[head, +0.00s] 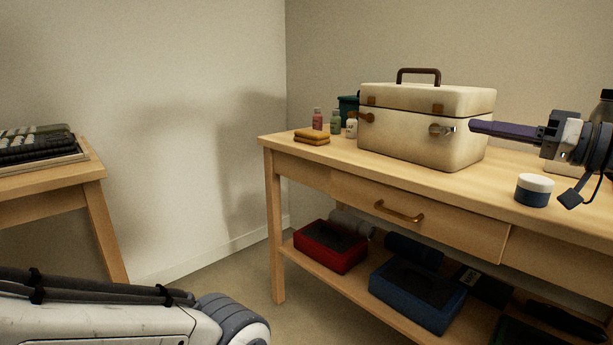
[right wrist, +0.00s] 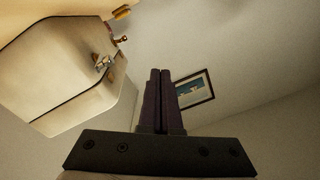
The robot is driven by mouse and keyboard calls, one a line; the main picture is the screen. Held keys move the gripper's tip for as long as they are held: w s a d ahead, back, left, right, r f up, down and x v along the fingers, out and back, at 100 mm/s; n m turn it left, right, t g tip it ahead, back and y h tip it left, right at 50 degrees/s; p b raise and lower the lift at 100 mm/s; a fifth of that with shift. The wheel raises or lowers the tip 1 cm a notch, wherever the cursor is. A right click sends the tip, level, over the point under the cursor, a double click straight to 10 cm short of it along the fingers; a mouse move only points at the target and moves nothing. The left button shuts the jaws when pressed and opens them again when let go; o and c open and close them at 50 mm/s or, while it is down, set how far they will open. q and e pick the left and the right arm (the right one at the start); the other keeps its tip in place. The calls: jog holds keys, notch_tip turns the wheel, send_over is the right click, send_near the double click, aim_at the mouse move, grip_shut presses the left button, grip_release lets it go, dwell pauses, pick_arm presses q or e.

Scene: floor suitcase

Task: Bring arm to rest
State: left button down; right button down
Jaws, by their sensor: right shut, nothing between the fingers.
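My right gripper (head: 474,127) comes in from the right in the head view, in front of the right side of a closed cream case (head: 400,135) on the wooden table. Its purple fingers are shut with nothing between them. In the right wrist view the fingers (right wrist: 160,75) lie side by side, and the case (right wrist: 75,65) shows at the upper left, apart from them. In the head view part of my left arm crosses the lower left; its gripper is out of view.

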jog(key=s+a+f+g+h+p, duration=0.1)
jog(key=s+a+f+g+p, duration=0.2)
jog(key=a, duration=0.5)
jog(key=s+a+f+g+h+p, duration=0.1)
jog(key=s+a+f+g, duration=0.1)
jog(key=a+f+g, duration=0.35)
jog(key=s+a+f+g+h+p, duration=0.1)
jog(key=s+a+f+g+p, duration=0.3)
jog(key=a, duration=0.7)
jog(key=s+a+f+n+h+p, duration=0.15)
jog(key=s+f+h, duration=0.3)
jog(key=s, duration=0.45)
jog(key=s+f+n+h+p, duration=0.35)
jog(key=s+f, duration=0.25)
jog(key=s, duration=0.3)
notch_tip(320, 180, up, 38)
jog(key=h+p, duration=0.1)
jog(key=p, duration=3.6)
jog(key=shift+w+m, duration=0.2)
jog(key=shift+m, duration=0.1)
jog(key=shift+d+g, duration=0.1)
jog(key=shift+g, duration=0.15)
